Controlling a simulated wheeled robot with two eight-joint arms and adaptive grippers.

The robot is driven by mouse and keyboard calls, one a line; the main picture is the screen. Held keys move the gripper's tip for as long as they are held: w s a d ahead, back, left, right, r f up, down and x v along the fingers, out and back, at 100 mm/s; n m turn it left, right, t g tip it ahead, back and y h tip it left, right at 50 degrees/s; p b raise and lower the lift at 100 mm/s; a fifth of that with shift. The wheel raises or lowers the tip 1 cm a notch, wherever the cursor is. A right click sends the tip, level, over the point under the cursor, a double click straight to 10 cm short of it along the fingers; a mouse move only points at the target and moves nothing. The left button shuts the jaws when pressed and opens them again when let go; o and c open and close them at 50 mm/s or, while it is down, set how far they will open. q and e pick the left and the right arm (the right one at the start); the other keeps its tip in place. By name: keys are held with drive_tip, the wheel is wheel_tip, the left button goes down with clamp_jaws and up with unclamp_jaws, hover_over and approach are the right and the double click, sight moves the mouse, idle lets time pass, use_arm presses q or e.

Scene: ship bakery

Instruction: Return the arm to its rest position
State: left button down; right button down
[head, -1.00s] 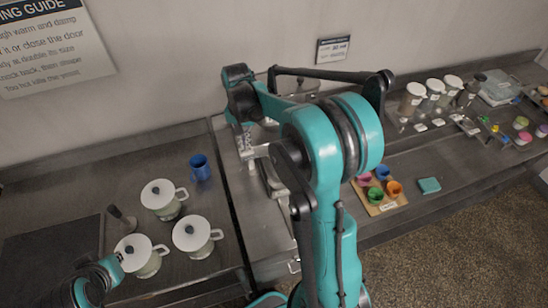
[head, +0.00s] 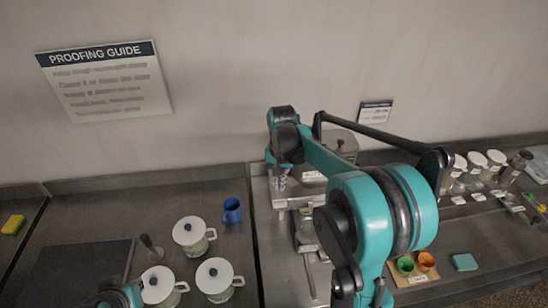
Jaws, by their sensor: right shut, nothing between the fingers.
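My right arm, teal and black, reaches across the middle of the head view toward the back wall. My right gripper (head: 279,180) hangs down from its wrist over the back of the metal counter (head: 226,172). It is shut with nothing between the fingers. It is above the counter and left of a grey box-like item at the wall. A small teal part of my left arm shows at the bottom left edge. Its gripper is not in view.
Several white-lidded pots (head: 188,231) and a blue mug (head: 231,210) stand left of my right arm. Lidded jars (head: 478,160), coloured cups (head: 426,261) and a teal cloth-like square (head: 464,262) are on the right. A yellow sponge (head: 13,225) lies far left.

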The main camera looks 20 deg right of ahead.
drive_tip(key=s+a+f+n+t+b, duration=0.3)
drive_tip(key=s+f+b, duration=0.6)
drive_tip(key=f+b, duration=0.3)
drive_tip(key=s+a+f+n+t+b, duration=0.4)
drive_tip(key=s+f+b, duration=0.5)
drive_tip(key=b, duration=0.7)
wheel_tip(320, 180, down, 4)
drive_tip(key=shift+s+a+r+n, duration=0.1)
drive_tip(key=shift+s+a+n, duration=0.25)
drive_tip(key=shift+a+n, duration=0.5)
drive_tip(key=shift+d, duration=0.2)
